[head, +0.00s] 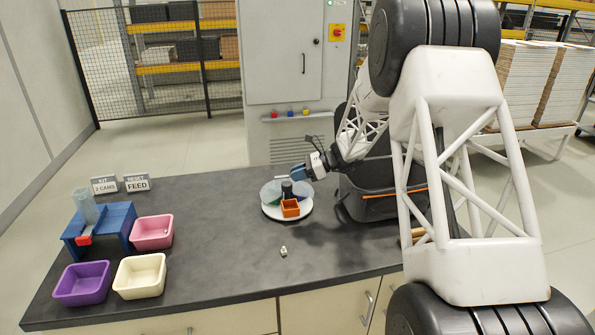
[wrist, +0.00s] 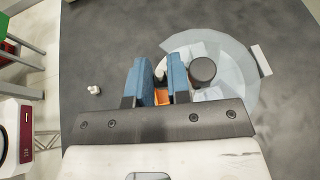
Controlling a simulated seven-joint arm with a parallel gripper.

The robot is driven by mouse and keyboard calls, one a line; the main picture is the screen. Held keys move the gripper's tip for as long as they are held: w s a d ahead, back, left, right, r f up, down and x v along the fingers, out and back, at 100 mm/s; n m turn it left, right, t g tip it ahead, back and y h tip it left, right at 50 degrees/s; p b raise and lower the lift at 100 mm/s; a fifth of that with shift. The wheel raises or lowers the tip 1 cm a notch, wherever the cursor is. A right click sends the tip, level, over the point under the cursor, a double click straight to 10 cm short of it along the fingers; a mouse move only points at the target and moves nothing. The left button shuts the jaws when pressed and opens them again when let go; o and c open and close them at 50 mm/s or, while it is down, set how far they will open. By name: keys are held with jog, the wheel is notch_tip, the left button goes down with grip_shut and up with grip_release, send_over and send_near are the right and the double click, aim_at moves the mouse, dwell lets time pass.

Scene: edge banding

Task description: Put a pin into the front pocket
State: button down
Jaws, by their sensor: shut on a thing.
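A round carousel (head: 268,194) with pale clear walls sits on the table. It also shows in the wrist view (wrist: 240,60). A dark central knob (wrist: 202,69) stands up from it. The orange pocket (head: 290,209) is on the carousel's near side, and a bit of it (wrist: 165,97) shows between the fingers in the wrist view. My gripper (wrist: 160,78), with blue fingers, is over the carousel beside the knob. It is shut on a small greyish pin (wrist: 160,74), mostly hidden by the fingers. In the head view my gripper (head: 299,173) hides its own tips.
A small pale piece (head: 283,251) lies on the table in front of the carousel. A dark bin (head: 365,205) stands close on the right. Pink (head: 152,233), purple (head: 82,284) and cream (head: 140,276) trays and a blue feeder (head: 118,222) are at the left. The table between is clear.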

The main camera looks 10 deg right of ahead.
jog(key=shift+f, duration=2.15)
jog(key=c, duration=1)
grip_release()
jog(key=shift+d, duration=0.1)
jog(key=v, duration=0.7)
jog(key=shift+d, duration=0.35)
jog(key=shift+r, duration=0.15)
